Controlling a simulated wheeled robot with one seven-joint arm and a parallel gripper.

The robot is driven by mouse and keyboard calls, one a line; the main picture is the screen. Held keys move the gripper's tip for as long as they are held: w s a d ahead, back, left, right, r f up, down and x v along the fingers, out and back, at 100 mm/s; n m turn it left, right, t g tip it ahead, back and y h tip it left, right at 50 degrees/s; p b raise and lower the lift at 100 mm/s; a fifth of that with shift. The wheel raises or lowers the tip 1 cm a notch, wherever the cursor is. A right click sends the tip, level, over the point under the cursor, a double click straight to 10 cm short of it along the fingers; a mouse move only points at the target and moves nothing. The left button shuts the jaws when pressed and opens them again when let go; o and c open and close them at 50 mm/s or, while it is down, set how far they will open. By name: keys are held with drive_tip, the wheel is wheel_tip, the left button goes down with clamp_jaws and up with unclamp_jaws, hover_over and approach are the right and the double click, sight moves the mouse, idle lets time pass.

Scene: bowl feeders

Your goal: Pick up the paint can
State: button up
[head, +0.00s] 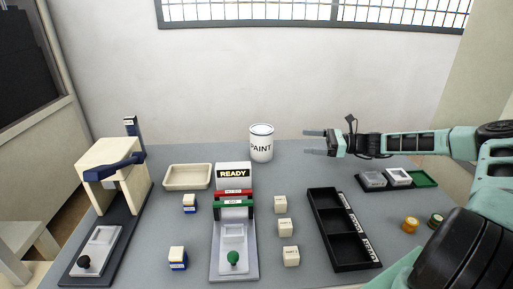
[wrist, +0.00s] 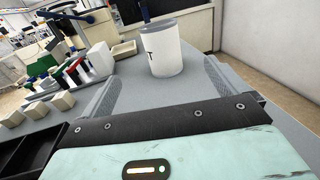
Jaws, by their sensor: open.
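The paint can (head: 261,146) is a white cylinder with a dark rim line and the word PAINT. It stands upright at the back of the grey table near the wall. My gripper (head: 308,142) is to the right of the can, with a gap between them, its fingers pointing left toward it. In the wrist view the can (wrist: 164,50) stands ahead, beyond the two spread fingers (wrist: 165,85). The gripper is open and empty.
A cream tray (head: 188,177) and the READY station (head: 234,177) are left of the can. Small blocks (head: 280,204) and a black compartment tray (head: 341,228) lie nearer. A rack of small trays (head: 397,178) sits under my arm. A wooden press (head: 112,160) stands far left.

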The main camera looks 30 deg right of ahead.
sight(262, 135)
drive_tip(key=x, duration=1.1)
drive_tip(key=shift+w+a, duration=0.15)
drive_tip(key=shift+w, duration=0.15)
drive_tip(key=shift+x, duration=2.65)
drive_tip(key=shift+s+r, duration=0.1)
drive_tip(key=shift+r, duration=0.2)
drive_tip(key=c, duration=1.4)
